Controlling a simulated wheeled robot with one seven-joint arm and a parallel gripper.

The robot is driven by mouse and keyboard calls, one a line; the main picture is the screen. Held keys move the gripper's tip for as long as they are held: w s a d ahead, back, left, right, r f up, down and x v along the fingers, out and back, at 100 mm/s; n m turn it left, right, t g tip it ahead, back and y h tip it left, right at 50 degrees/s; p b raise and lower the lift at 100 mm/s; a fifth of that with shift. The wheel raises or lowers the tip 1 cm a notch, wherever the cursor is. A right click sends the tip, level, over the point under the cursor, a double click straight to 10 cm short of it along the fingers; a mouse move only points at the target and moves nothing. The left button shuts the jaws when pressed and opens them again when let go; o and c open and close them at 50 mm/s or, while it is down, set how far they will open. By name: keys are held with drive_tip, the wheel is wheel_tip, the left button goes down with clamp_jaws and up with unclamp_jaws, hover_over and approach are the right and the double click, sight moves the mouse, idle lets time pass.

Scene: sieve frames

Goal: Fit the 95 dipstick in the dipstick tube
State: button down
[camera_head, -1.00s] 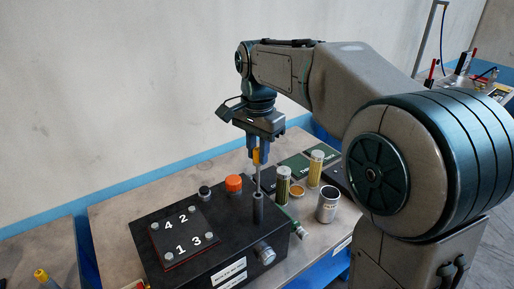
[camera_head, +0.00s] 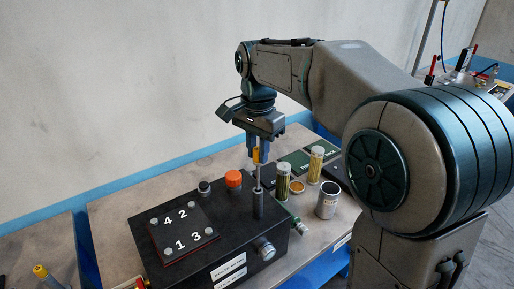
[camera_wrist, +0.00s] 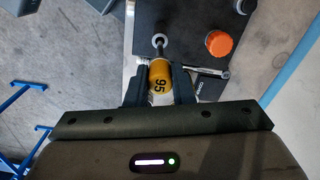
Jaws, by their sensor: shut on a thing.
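The 95 dipstick has a yellow handle (camera_head: 257,156) and a thin grey rod pointing down; the wrist view shows "95" on the handle (camera_wrist: 160,80). My gripper (camera_head: 257,153) is shut on the handle, with one finger on each side in the wrist view (camera_wrist: 160,88). The dipstick tube (camera_head: 258,205) is a dark upright tube at the right part of the black box (camera_head: 215,255). I cannot tell how deep the tip is.
An orange cap (camera_head: 233,179) and a dark cap (camera_head: 204,188) stand on the box behind the tube. Two yellowish jars (camera_head: 315,166) and an open grey can (camera_head: 327,200) stand to the right. Another yellow handle (camera_head: 40,271) shows at lower left.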

sight(258, 165)
drive_tip(key=shift+f+b, duration=0.4)
drive_tip(key=shift+f, duration=0.3)
drive_tip(key=shift+f, duration=0.2)
drive_tip(key=shift+f+b, duration=0.95)
drive_tip(key=shift+f, duration=0.45)
drive_tip(key=shift+f, duration=0.25)
idle(0.9)
drive_tip(key=shift+f+b, duration=0.75)
drive_tip(key=shift+f, duration=0.4)
drive_tip(key=shift+f, duration=0.2)
drive_tip(key=shift+f+b, duration=0.6)
drive_tip(key=shift+f, duration=0.1)
drive_tip(key=c, duration=1.2)
unclamp_jaws()
drive_tip(key=shift+o, duration=0.2)
